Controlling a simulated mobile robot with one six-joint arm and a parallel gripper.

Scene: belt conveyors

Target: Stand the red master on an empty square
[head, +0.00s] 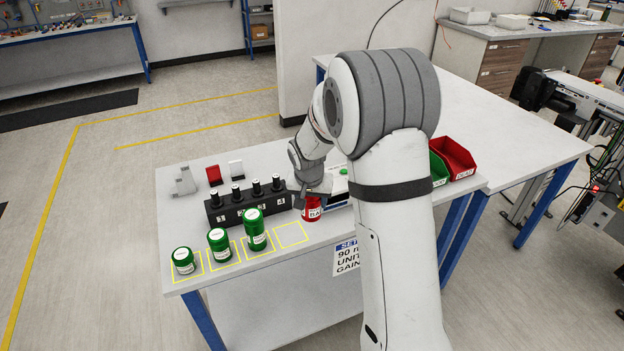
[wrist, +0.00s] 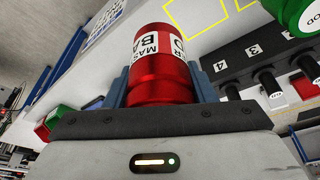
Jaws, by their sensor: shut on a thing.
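The red master (head: 312,209) is a red cylinder with a white label, and it also shows in the wrist view (wrist: 160,82). My gripper (head: 311,192) is shut on it, with a finger on each side in the wrist view (wrist: 162,88). It is right of the empty yellow square (head: 291,235), outside its outline; whether its base touches the table I cannot tell. That square also shows in the wrist view (wrist: 197,12).
A black rack (head: 246,208) with numbered black-topped pins stands behind the squares. A red bin (head: 456,160) and a green bin (head: 437,169) are at the right. The table's front edge is close.

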